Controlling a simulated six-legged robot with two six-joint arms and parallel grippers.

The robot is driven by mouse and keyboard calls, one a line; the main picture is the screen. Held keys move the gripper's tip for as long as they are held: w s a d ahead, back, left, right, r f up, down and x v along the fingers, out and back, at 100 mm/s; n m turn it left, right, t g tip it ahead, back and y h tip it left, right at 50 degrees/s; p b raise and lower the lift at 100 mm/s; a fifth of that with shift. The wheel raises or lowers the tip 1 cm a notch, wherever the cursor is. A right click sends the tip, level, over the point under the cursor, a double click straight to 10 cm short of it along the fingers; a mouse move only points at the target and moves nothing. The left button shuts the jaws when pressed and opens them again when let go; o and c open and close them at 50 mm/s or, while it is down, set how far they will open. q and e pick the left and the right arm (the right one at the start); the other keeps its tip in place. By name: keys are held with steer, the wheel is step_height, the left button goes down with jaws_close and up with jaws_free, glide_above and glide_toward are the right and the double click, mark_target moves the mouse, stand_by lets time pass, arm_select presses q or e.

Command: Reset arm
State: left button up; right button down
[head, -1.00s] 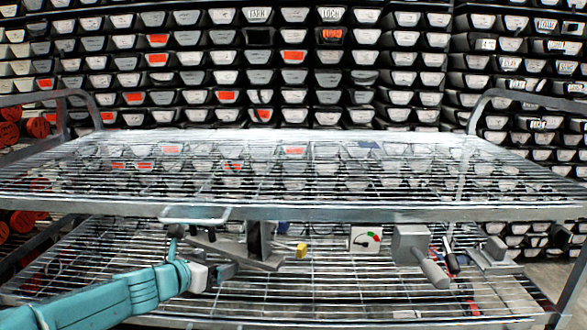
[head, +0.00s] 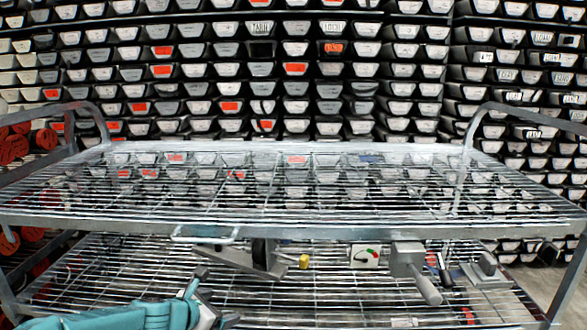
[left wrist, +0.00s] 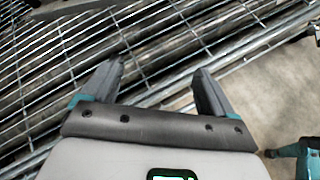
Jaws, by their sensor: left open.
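My left gripper (head: 215,298) is low at the left in the head view, at the end of my teal arm, in front of the lower wire shelf. In the left wrist view the left gripper (left wrist: 160,72) has its two dark fingers spread apart with nothing between them. Behind the fingers there are wire bars and a strip of grey floor. My right gripper does not show.
A two-level wire rack (head: 290,228) stands ahead. Its lower shelf holds a grey clamp-like tool (head: 240,260), a yellow piece (head: 304,262), a gauge box (head: 365,256) and a grey handled tool (head: 412,266). Labelled core trays (head: 296,48) fill the back.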

arm_select(q)
steer(key=s+d+f+m+g+y+p, duration=0.15)
steer(key=s+m+g+p, duration=0.45)
steer(key=s+m+p, duration=0.95)
steer(key=s+d+r+m+g+p, duration=0.1)
steer(key=s+d+r+m+p, duration=0.1)
steer(key=s+m+p, duration=0.3)
steer(key=s+d+r+m+g+p, duration=0.2)
steer(key=s+r+m+p, duration=0.3)
steer(key=s+p, duration=0.7)
steer(key=s+h, duration=0.1)
steer(key=s, duration=0.2)
steer(key=shift+r+p, duration=0.25)
steer(key=shift+p, duration=0.15)
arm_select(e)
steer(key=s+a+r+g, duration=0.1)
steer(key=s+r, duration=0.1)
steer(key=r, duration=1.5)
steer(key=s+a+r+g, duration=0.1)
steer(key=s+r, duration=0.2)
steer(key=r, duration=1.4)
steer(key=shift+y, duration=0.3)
arm_select(q)
steer(key=shift+d, duration=0.1)
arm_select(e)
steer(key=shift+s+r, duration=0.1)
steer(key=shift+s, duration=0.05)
